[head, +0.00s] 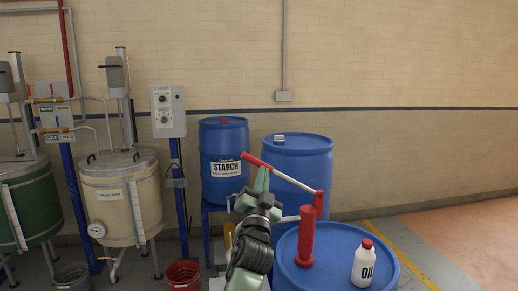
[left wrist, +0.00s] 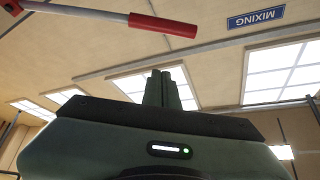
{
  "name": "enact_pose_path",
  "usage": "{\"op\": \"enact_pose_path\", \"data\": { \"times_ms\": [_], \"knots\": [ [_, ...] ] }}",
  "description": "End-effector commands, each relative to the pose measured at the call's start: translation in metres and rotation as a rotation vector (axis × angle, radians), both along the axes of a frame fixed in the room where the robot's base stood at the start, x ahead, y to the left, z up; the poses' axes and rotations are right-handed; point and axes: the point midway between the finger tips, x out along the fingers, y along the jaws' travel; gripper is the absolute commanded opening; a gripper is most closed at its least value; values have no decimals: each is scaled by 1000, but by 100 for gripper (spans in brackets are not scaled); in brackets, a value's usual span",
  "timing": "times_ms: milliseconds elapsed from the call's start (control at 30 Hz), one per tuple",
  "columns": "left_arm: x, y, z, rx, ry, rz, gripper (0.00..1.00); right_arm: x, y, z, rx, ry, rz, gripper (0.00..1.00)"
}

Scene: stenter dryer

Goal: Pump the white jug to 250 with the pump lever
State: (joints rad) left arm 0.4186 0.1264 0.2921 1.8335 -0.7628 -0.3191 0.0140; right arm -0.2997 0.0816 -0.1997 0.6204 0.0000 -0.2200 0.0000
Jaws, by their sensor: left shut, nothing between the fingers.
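The pump lever (head: 292,181) is a white rod with a red grip at its raised left end, joined to a red pump body (head: 306,240) on a blue drum. My left gripper (head: 263,170) is shut and empty, its tips beside the lever's red grip. In the left wrist view, the shut fingers (left wrist: 162,75) point up, and the lever's red grip (left wrist: 163,25) shows above the tips with a gap in the picture. No white jug is clearly visible; my left arm covers part of the low area. My right gripper is not in view.
A small white OIL bottle (head: 363,264) stands on the front blue drum (head: 336,246). A STARCH drum (head: 223,146) and another blue drum (head: 308,155) stand behind. A red bucket (head: 183,274) sits on the floor. Floor at right is clear.

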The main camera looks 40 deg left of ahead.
Motion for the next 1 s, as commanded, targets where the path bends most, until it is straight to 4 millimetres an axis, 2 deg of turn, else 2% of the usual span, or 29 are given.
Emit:
{"op": "enact_pose_path", "data": {
  "times_ms": [367, 533, 667, 1000],
  "knots": [
    [1, 0, 2, 8, 8, 3, 0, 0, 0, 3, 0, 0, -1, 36],
    [8, 4, 8, 8, 8, 5, 0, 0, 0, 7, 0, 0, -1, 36],
    [23, 14, 19, 8, 7, 4, 0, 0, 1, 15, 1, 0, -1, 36],
    [78, 48, 49, 5, 6, 3, 0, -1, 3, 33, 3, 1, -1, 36]
  ]
}}
